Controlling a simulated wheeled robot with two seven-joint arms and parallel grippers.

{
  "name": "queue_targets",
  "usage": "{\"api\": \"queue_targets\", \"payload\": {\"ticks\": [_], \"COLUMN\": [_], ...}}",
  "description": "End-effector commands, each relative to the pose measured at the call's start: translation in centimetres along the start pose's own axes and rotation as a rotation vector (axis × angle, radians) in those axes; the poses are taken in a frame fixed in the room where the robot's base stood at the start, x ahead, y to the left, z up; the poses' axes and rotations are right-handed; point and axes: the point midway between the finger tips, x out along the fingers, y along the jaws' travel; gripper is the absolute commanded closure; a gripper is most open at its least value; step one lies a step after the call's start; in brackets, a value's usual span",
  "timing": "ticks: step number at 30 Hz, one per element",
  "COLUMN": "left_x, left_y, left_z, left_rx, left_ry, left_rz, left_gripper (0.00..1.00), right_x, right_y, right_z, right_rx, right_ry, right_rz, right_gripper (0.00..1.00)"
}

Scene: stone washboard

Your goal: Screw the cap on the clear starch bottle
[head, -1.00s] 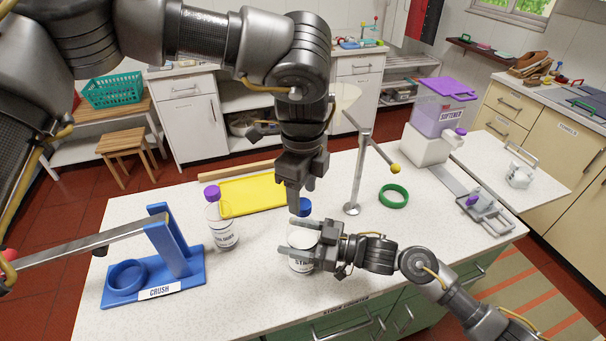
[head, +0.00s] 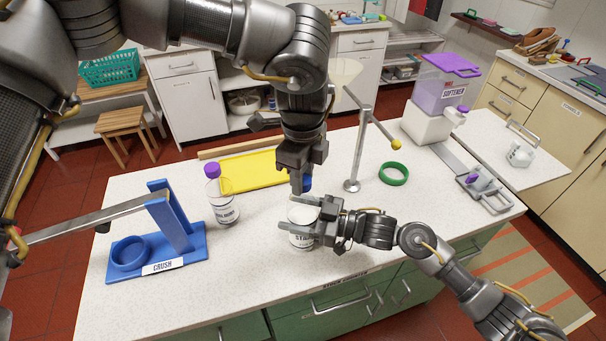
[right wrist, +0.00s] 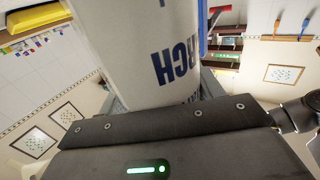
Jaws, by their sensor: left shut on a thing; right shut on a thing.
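The starch bottle (head: 301,240) stands upright near the front of the counter, its label partly covered in the head view. My right gripper (head: 300,220) is shut around its upper part from the right. The bottle's white body and blue lettering fill the top of the right wrist view (right wrist: 150,40). My left gripper (head: 300,183) points down above the bottle, shut on a blue cap (head: 307,184) that is partly hidden by a finger. The cap appears apart from the bottle, slightly above its top; the exact alignment and the bottle's mouth are hard to see.
A purple-capped bottle (head: 222,203) and a yellow tray (head: 250,172) are left of the grippers. A blue stand marked CRUSH (head: 155,245) is farther left. A metal pole stand (head: 356,160) and green ring (head: 393,174) are to the right.

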Motion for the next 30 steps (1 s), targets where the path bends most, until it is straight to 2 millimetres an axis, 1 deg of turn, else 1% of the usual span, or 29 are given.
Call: {"api": "queue_targets", "payload": {"ticks": [2,5,8,18,21,24,25,29,30], "left_x": [-0.02,0.00,-0.01,0.04,0.05,0.05,0.05,0.06,0.05], "left_y": [-0.01,0.00,-0.01,-0.07,-0.09,-0.11,-0.11,-0.11,-0.11], "left_z": [0.01,0.02,0.00,0.11,0.12,0.12,0.13,0.13,0.14], "left_rx": [0.014,0.114,0.318,1.153,1.379,1.552,1.574,1.565,1.564], "left_ry": [0.000,0.000,0.001,-0.002,-0.003,-0.003,-0.003,-0.004,-0.004], "left_rz": [0.000,0.000,0.000,-0.001,-0.001,-0.001,-0.001,-0.001,-0.001], "left_gripper": [0.94,0.94,0.94,0.94,0.94,0.94,0.94,0.94,0.63], "right_x": [0.00,0.00,0.00,0.00,0.00,0.00,0.00,0.00,0.00], "right_y": [0.00,0.00,0.00,-0.01,-0.01,-0.02,-0.02,-0.03,-0.03], "right_z": [-0.05,-0.04,-0.04,-0.04,-0.04,-0.04,-0.04,-0.04,-0.04], "right_rx": [-0.001,-0.001,-0.001,-0.001,-0.001,-0.001,-0.001,-0.001,-0.001], "right_ry": [0.001,0.001,0.001,0.001,0.001,0.001,0.001,0.001,0.001], "right_rz": [0.000,0.000,0.000,0.000,-0.001,-0.001,-0.001,-0.001,-0.001], "right_gripper": [0.98,0.98,0.98,0.98,0.98,0.98,0.98,0.98,0.98]}}
